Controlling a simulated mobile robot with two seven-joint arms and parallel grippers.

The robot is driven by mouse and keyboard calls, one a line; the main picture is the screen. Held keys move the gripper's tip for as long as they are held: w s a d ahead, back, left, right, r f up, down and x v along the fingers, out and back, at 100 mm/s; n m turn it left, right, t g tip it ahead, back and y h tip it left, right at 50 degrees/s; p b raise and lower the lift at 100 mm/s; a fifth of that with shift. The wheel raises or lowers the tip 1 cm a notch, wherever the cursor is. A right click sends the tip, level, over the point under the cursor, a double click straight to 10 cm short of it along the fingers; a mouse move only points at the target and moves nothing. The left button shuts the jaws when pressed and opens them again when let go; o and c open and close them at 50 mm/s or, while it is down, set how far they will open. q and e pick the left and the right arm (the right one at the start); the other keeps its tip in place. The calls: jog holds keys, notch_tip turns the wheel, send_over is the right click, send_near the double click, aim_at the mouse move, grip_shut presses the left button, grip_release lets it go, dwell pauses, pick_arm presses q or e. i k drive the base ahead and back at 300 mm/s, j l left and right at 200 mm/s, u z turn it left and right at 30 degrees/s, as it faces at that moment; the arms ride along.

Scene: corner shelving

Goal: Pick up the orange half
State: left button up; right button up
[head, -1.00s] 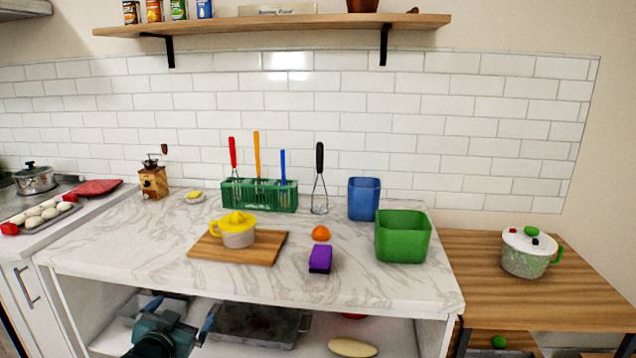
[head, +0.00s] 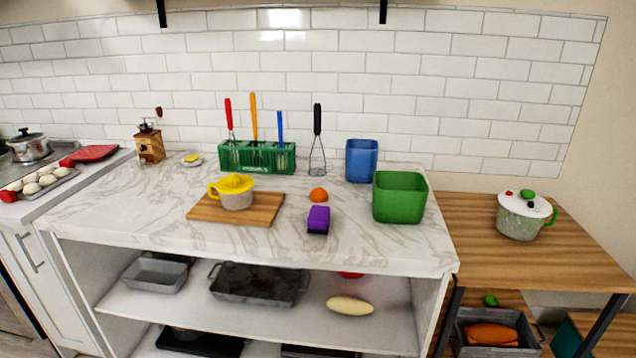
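The orange half (head: 318,195) is a small orange dome on the white marble counter (head: 140,215), near its middle. It sits right of the cutting board, behind the purple sponge (head: 318,220) and left of the green bin (head: 400,198). It looks fully visible, with open counter to its left. Neither of my grippers shows in the head view now.
A yellow-topped citrus juicer (head: 236,192) stands on the wooden board (head: 262,208). Behind are a green utensil rack (head: 256,158), a whisk (head: 317,140) and a blue bin (head: 362,160). A shelf below holds trays (head: 258,284). A pot (head: 524,216) stands on the right table (head: 480,255).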

aim_at(318, 193)
jog(key=i+j, duration=0.3)
jog(key=i+j+z, duration=0.2)
jog(key=z, duration=0.25)
jog(key=i+j+z, duration=0.15)
jog(key=j+z, duration=0.25)
jog(key=l, duration=0.15)
